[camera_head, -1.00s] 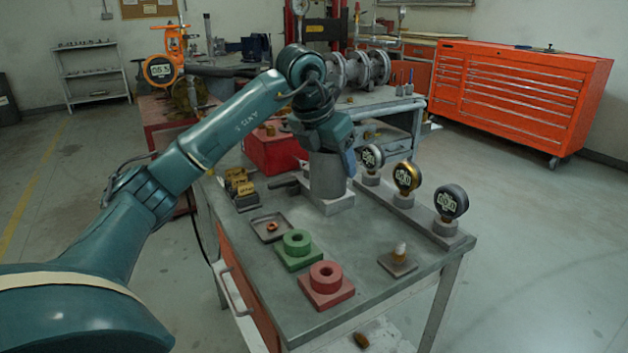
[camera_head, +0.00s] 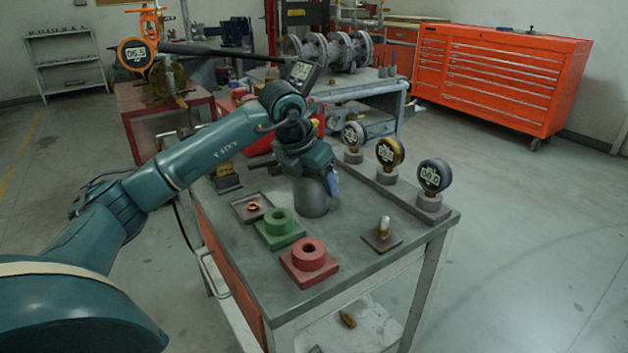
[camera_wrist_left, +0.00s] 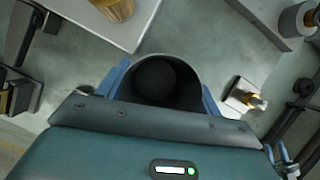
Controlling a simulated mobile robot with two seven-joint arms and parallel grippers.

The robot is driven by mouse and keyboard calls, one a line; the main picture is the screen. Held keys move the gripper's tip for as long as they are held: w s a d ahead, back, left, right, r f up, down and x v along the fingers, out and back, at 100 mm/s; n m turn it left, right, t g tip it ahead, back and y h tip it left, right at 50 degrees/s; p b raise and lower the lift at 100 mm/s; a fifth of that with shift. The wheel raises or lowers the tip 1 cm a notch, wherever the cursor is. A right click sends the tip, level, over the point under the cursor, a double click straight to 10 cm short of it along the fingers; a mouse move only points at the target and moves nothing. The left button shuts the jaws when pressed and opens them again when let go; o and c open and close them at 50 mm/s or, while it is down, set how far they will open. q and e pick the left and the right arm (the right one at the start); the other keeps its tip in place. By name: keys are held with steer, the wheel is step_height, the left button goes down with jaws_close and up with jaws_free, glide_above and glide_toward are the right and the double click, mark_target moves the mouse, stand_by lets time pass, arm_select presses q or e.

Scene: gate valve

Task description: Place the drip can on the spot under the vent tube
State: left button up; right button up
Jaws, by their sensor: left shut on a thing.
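The drip can (camera_head: 312,198) is a dark grey open cylinder above or on the bench top, behind the green block. Whether it touches the bench is not clear. My left gripper (camera_head: 315,177) points down and is shut on the can. In the left wrist view, the can's round dark mouth (camera_wrist_left: 160,72) lies between the blue fingers of the gripper (camera_wrist_left: 163,92). On the red table at the left stands a valve assembly (camera_head: 165,82) with an orange-rimmed gauge (camera_head: 134,54). I cannot pick out the vent tube or the spot under it. My right gripper is not in view.
The grey bench (camera_head: 345,250) carries a green ring block (camera_head: 280,229), a red ring block (camera_head: 309,262), a small tray (camera_head: 238,213) and a small plate with a fitting (camera_head: 383,238). Three gauges line the right edge, one black (camera_head: 434,175). Free floor lies right.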

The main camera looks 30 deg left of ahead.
arm_select(q)
steer(key=shift+f, duration=0.1)
steer(key=o, duration=1)
